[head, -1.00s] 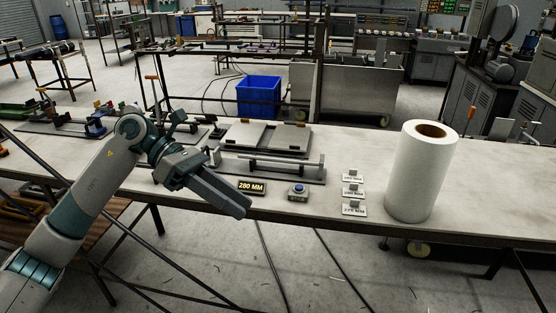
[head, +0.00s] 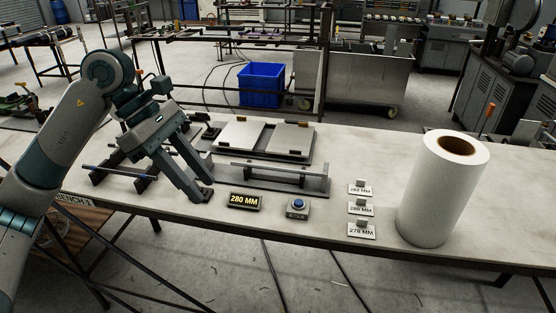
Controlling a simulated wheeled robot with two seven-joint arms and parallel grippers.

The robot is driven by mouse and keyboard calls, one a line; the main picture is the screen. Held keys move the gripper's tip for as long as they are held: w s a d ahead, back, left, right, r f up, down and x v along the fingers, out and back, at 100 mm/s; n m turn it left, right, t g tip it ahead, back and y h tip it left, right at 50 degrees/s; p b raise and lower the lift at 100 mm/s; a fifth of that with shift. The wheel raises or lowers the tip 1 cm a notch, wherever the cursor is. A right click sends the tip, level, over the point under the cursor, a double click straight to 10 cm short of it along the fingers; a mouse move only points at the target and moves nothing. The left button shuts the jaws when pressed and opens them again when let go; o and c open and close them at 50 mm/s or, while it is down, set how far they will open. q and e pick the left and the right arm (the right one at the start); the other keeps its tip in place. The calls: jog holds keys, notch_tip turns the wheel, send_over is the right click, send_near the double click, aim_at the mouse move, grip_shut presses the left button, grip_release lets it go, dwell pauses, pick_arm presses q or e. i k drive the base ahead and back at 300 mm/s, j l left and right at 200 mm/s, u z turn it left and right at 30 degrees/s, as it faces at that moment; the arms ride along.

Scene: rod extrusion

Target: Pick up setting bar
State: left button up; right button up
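My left gripper (head: 204,190) hangs over the front left of the bench with its two fingers apart and nothing visible between them. A thin bar (head: 97,170) lies across a dark stand (head: 112,186) to the left of the gripper; the arm hides part of both. I cannot tell for sure whether this is the setting bar. A grey fixture with a long horizontal rail (head: 275,173) is right of the gripper. Small blocks with labels (head: 360,207) stand in a column further right; one reads 278 MM. My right gripper is not in view.
A 280 MM sign (head: 244,201) and a blue-button box (head: 297,207) sit near the front edge. Flat plates (head: 241,137) lie behind the rail. A large white roll (head: 443,190) stands at the right. The bench (head: 365,160) is clear behind the labelled blocks.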

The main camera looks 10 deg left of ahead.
aim_at(236, 163)
jog(key=i, duration=1)
